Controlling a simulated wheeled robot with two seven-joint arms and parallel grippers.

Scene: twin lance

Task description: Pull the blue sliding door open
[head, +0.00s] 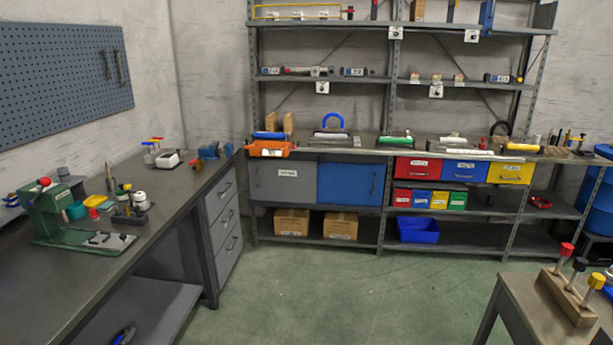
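The blue sliding door (345,183) is a flat panel in the low cabinet under the shelf unit's worktop, ahead of me and slightly right of the picture's middle. A dark upright handle shows near its right edge. A grey door panel (284,182) with a white label sits directly to its left, so the blue panel covers the right part of the cabinet front. Neither of my grippers shows in the head view.
A workbench (75,300) with drawers runs along the left. A small table (525,310) with a wooden block of coloured-knob tools stands at the lower right. Cardboard boxes (340,225) and a blue bin (418,230) sit below the cabinet level. The green floor (310,300) between is clear.

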